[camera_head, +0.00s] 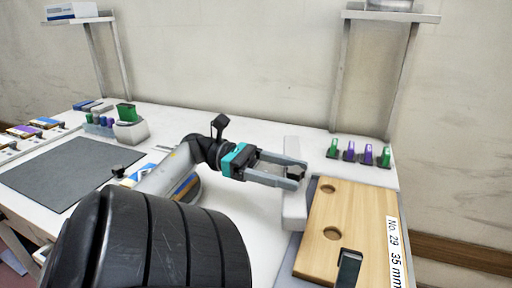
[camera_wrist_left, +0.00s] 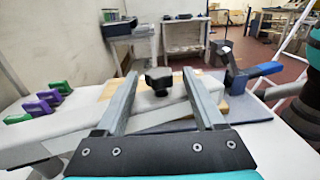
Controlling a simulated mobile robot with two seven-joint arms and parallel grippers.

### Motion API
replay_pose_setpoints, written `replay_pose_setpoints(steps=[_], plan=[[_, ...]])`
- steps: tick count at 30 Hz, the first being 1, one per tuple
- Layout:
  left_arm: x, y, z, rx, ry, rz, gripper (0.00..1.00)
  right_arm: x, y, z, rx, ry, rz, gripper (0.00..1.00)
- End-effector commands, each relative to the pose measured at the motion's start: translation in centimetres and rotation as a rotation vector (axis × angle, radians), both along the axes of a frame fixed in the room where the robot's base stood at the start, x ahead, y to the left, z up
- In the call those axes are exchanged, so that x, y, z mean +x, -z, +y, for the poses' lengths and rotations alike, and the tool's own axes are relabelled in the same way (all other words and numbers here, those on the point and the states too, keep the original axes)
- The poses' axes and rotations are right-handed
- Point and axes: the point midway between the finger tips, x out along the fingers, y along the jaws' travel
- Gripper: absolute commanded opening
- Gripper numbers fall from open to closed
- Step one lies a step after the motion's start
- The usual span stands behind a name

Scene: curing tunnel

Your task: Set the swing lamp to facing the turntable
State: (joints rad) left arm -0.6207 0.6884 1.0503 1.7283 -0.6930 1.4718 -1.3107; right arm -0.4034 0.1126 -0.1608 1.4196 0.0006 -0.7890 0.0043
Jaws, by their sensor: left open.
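The swing lamp appears to be the long white bar (camera_head: 294,212) on the right part of the bench. In the left wrist view the white bar (camera_wrist_left: 65,135) passes under my fingers and carries a black knob (camera_wrist_left: 158,80). My left gripper (camera_head: 296,172) is open, with its fingertips over the bar. In the wrist view the knob stands between the two fingers (camera_wrist_left: 160,88), with gaps on both sides. A round base with blue and orange marks (camera_head: 188,188), possibly the turntable, is mostly hidden behind my left arm. My right gripper is not in view.
A wooden board (camera_head: 345,212) with holes and a dark handled clamp (camera_head: 348,270) lies right of the bar. Green and purple clips (camera_head: 360,153) stand behind it. A grey mat (camera_head: 70,172) and a white block with a green part (camera_head: 130,125) are at left.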

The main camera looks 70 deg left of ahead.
Motion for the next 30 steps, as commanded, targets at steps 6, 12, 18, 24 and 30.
replay_pose_setpoints(steps=[6,12,18,24,30], plan=[[-2.6,-0.1,3.1,-0.003,-0.005,0.000,0.71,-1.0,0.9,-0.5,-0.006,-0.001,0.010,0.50],[-5.0,-0.1,5.7,-0.001,-0.004,0.000,0.71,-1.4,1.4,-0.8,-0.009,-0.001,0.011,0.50],[-7.1,0.0,8.1,-0.001,-0.003,0.001,0.71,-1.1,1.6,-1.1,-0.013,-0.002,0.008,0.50],[-8.5,0.0,9.7,0.000,-0.003,0.001,0.71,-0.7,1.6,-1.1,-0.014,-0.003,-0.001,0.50],[-9.3,0.0,10.4,-0.001,-0.001,0.001,0.71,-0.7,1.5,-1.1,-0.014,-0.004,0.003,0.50]])
